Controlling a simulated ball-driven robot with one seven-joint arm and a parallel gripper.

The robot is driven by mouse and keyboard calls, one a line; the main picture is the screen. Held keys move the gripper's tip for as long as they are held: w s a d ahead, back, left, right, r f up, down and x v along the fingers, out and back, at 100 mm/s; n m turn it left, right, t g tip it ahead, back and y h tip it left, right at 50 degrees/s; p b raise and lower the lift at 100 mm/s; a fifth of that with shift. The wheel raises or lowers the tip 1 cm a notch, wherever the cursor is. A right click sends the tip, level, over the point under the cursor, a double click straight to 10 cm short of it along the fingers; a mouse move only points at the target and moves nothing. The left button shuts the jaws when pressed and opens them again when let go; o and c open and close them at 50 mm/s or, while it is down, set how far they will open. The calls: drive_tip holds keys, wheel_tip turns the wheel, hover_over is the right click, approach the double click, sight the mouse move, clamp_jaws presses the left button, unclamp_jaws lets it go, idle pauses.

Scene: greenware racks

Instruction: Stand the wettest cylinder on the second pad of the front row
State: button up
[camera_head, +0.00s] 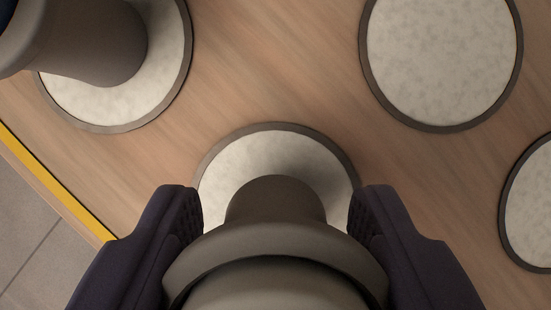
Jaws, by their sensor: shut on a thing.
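My gripper (276,225) is at the bottom middle, its two dark padded fingers on either side of a grey-brown clay cylinder (275,245) with a wider collar. It is shut on this cylinder. The cylinder's narrower far end lies over a round pale pad (230,165) with a dark rim. I cannot tell whether the cylinder touches that pad. Another darker clay piece (110,40) stands on a pad (172,60) at the upper left. Which piece is wettest cannot be judged from this one view.
An empty round pad (440,55) lies at the upper right, and another bare pad (530,205) is cut off at the right edge. The wooden board (265,85) is clear between pads. A yellow-striped edge (55,185) runs along the lower left, with grey tiled floor beyond.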

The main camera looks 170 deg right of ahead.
drive_tip(key=shift+f, duration=0.85)
drive_tip(key=shift+f, duration=0.2)
drive_tip(key=o, duration=1.2)
drive_tip(key=shift+r, duration=0.3)
drive_tip(key=p+v, duration=0.4)
drive_tip(key=v, duration=0.7)
drive_tip(key=shift+s+r+p, duration=0.15)
drive_tip(key=shift+r+p, duration=0.15)
drive_tip(key=shift+r, duration=0.1)
